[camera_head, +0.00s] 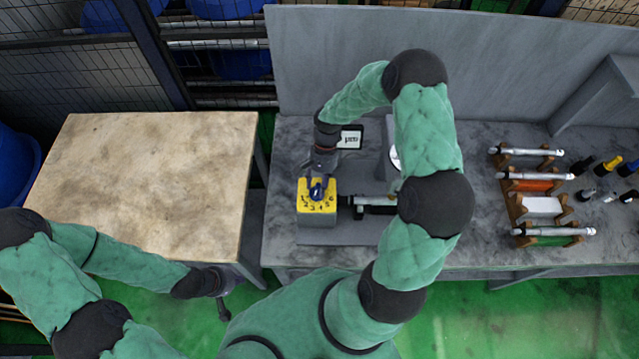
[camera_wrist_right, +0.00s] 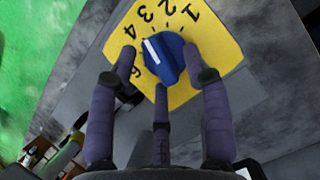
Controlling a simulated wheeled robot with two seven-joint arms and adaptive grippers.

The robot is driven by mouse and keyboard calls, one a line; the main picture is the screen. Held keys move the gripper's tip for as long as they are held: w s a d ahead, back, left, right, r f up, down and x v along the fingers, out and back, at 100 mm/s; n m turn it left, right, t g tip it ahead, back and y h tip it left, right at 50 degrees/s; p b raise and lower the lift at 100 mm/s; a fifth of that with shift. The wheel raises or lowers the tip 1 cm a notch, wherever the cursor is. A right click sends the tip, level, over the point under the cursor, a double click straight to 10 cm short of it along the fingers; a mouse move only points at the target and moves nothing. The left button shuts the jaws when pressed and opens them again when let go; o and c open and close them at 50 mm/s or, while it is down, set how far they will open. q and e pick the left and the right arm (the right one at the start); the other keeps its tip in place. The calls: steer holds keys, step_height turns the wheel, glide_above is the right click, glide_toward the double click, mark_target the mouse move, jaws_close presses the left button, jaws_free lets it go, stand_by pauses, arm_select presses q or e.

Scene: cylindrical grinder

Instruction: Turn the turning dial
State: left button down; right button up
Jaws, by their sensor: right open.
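The turning dial is a blue knob (camera_wrist_right: 163,57) with a white pointer line on a yellow numbered plate (camera_wrist_right: 222,42). In the wrist view the pointer faces up-left, roughly toward the 4. In the head view the knob (camera_head: 317,192) sits on top of the grinder's yellow-topped box (camera_head: 318,218). My right gripper (camera_wrist_right: 161,75) has its fingers apart around the knob, one on each side and one below; contact cannot be told. It comes down from above in the head view (camera_head: 318,182). My left gripper (camera_head: 223,302) hangs low beside the wooden table; its fingers are unclear.
The grinder's shaft (camera_head: 368,201) lies right of the box, partly behind my right arm. A small white display (camera_head: 350,138) stands behind. Wooden racks (camera_head: 540,187) with metal shafts and several small tools are at the right. A bare wooden table (camera_head: 150,190) is at the left.

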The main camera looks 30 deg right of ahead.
jaws_close()
steer(key=shift+s+m, duration=0.1)
steer(key=shift+m, duration=0.2)
steer(key=shift+s+m+t+y, duration=0.1)
steer(key=shift+m+t+y, duration=0.25)
steer(key=shift+m, duration=0.55)
steer(key=shift+s+m+t, duration=0.2)
steer(key=shift+m+t, duration=0.45)
steer(key=shift+m, duration=1.15)
